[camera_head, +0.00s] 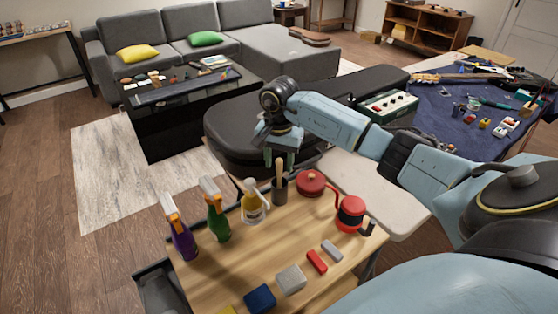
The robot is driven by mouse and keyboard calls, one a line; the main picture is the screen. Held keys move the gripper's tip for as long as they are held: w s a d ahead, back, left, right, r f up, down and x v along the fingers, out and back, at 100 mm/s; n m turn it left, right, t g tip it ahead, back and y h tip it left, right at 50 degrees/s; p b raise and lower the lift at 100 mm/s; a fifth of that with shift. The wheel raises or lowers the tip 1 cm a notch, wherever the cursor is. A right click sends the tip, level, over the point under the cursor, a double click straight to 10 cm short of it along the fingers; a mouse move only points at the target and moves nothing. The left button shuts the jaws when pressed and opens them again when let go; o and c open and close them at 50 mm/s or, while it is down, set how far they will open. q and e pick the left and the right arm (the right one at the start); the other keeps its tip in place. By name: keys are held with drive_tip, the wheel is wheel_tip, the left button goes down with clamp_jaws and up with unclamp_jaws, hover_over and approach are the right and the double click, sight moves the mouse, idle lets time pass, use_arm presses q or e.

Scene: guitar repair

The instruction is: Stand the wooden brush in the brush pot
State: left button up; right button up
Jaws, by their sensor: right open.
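The wooden brush (279,170) stands upright in the dark brush pot (279,191), with its light wooden shaft rising above the rim. The pot stands near the back edge of the light wooden table (240,262). My right gripper (281,160) is open, pointing down just above the pot, with its fingers around or beside the top of the brush; contact cannot be told. The brush's lower part is hidden inside the pot. My left gripper is not in view.
A yellow-labelled bottle (253,205), green spray bottle (216,218) and purple spray bottle (181,238) stand left of the pot. A red round tin (311,182) and red-and-black can (350,213) stand right. Several blocks lie in front. A black case (230,135) is behind.

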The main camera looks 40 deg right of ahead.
drive_tip(key=shift+r, duration=0.25)
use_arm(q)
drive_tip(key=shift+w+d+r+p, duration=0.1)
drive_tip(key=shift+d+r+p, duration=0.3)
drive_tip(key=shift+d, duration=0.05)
use_arm(e)
wheel_tip(320, 180, up, 13)
idle(0.6)
